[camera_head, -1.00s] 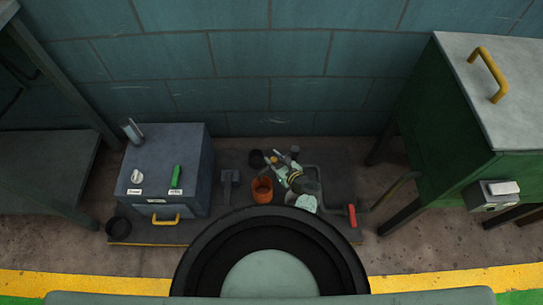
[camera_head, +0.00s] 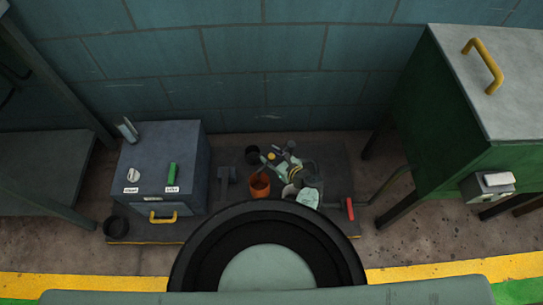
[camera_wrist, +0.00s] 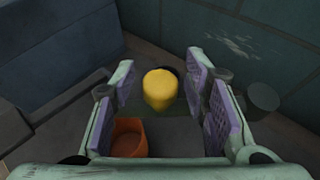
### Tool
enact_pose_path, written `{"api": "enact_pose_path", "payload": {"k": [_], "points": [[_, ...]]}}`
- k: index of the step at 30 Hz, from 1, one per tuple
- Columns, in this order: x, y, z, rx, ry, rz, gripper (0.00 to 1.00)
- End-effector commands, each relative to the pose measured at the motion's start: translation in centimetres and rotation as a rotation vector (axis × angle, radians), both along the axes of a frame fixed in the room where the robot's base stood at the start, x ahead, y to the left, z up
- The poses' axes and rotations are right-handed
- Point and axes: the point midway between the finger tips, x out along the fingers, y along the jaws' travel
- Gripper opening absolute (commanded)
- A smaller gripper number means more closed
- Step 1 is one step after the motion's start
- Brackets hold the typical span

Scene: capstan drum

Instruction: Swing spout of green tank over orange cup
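The green tank (camera_head: 440,150) stands on legs at the right in the head view. A thin pipe (camera_head: 388,186) runs from it down toward a red handle (camera_head: 350,208). The spout's far part is hard to make out behind my arm. The orange cup (camera_head: 260,186) stands on the dark platform left of my gripper (camera_head: 283,162). The knob seems apart from both pads.
A blue-grey box (camera_head: 163,170) with a yellow handle and a green lever stands at left. A black cup (camera_head: 253,155) is behind the orange cup; another black cup (camera_head: 117,227) is at far left. A tiled wall (camera_head: 250,60) closes the back.

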Motion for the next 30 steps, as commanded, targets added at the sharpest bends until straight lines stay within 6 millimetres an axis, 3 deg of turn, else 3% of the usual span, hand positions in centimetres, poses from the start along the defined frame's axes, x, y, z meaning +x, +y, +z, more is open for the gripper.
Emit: {"api": "enact_pose_path", "payload": {"k": [13,24,30], "points": [[0.0,0.0,0.8,-0.001,-0.001,0.001,0.45],[0.0,0.0,7.2,-0.002,-0.003,0.002,0.45],[0.0,0.0,9.5,-0.001,-0.001,0.001,0.45]]}}
